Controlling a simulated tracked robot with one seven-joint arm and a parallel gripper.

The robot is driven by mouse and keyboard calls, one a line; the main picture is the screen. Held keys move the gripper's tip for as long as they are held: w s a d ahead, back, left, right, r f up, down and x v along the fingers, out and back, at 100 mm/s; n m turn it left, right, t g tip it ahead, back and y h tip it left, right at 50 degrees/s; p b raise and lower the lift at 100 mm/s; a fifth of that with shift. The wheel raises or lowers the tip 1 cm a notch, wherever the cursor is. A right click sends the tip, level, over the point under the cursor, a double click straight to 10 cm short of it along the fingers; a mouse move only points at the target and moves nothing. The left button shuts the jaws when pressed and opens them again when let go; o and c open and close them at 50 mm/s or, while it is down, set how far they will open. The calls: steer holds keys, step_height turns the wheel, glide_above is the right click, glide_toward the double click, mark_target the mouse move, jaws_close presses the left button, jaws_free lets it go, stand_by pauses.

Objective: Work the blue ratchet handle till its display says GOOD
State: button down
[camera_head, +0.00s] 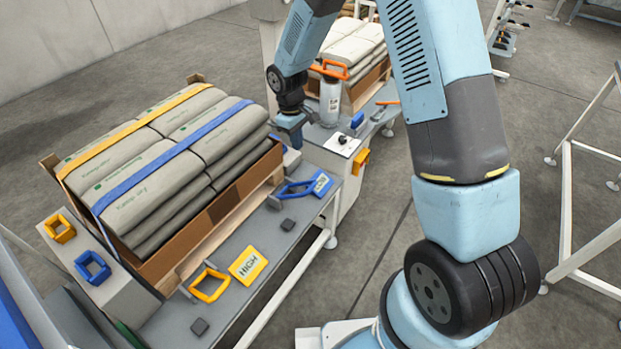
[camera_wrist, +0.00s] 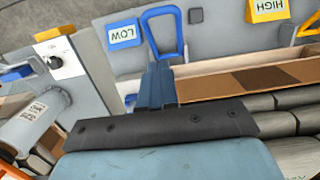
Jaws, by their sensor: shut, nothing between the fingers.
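The blue ratchet handle (camera_head: 293,190) is a loop on the grey bench by the pallet. It also shows in the wrist view (camera_wrist: 178,11). Its blue display (camera_head: 321,183) is beside it and reads LOW in the wrist view (camera_wrist: 122,34). My gripper (camera_head: 293,143) is shut and empty, over the bench end behind the handle. In the wrist view the fingertips (camera_wrist: 158,68) overlap the near end of the handle loop. I cannot tell whether they touch it.
A blue strap (camera_head: 172,156) and a yellow strap (camera_head: 135,125) run over stacked bags on the pallet. A yellow handle (camera_head: 195,292) and a yellow display (camera_head: 249,265) reading HIGH are nearer on the bench. A panel with a knob (camera_head: 342,141) stands beside my gripper.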

steer(key=shift+a+f, duration=0.3)
steer(key=shift+f, duration=0.4)
steer(key=s+d+f, duration=0.1)
steer(key=f, duration=0.5)
steer(key=s+d+f, duration=0.1)
steer(key=d+f, duration=0.1)
steer(key=f, duration=0.4)
steer(key=shift+s+d+f, duration=0.15)
steer(key=shift+s+f, duration=0.05)
steer(key=shift+s, duration=0.15)
